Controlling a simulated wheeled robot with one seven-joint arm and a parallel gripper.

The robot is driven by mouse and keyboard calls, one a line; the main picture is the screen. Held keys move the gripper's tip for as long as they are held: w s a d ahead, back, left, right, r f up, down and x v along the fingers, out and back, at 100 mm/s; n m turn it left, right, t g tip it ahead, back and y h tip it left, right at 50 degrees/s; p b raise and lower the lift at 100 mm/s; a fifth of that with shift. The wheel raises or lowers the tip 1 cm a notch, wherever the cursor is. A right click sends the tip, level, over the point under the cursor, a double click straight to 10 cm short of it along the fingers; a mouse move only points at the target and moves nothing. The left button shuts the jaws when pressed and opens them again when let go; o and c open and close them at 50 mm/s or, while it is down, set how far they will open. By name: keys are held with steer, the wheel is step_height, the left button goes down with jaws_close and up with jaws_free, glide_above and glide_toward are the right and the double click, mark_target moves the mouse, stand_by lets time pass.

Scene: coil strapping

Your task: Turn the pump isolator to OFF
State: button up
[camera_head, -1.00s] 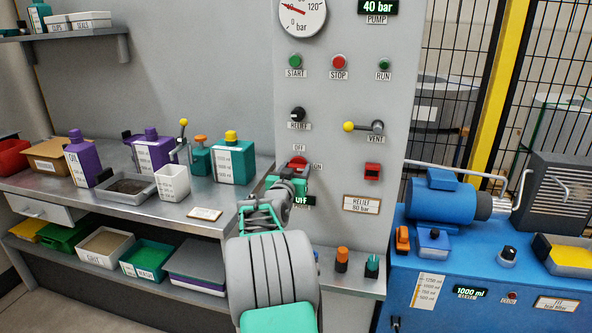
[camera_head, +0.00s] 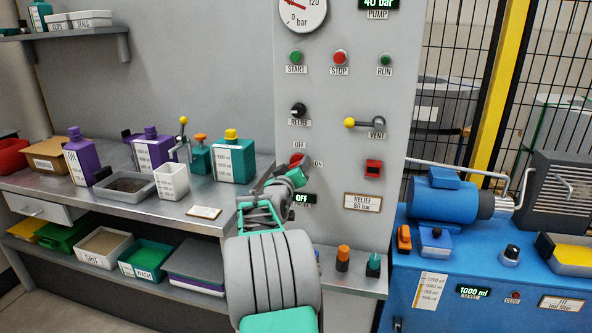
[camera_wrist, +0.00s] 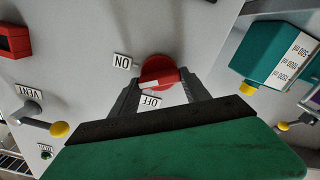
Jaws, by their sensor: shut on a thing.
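The pump isolator is a red rotary knob (camera_head: 297,160) on the grey panel, with an OFF label above it and an ON label to its right. In the wrist view the knob (camera_wrist: 161,68) appears turned about, with ON to its left and OFF below. The white mark on its handle points between the two labels there. My gripper (camera_wrist: 162,92) is shut on the knob, one finger on each side. In the head view my gripper (camera_head: 294,174) covers the knob's lower part. A small display (camera_head: 303,198) below the knob reads OFF.
The relief knob (camera_head: 298,110) and the yellow-tipped vent lever (camera_head: 364,123) are above on the panel. The bench (camera_head: 222,195) with bottles and trays stands at left, the blue pump unit (camera_head: 440,265) at right.

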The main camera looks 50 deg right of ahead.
steer(key=n+p, duration=0.1)
steer(key=n, duration=1)
steer(key=shift+w+f+n, duration=0.1)
steer(key=shift+n, duration=0.2)
stand_by(0.4)
steer(key=o, duration=1.4)
steer(key=v, duration=0.8)
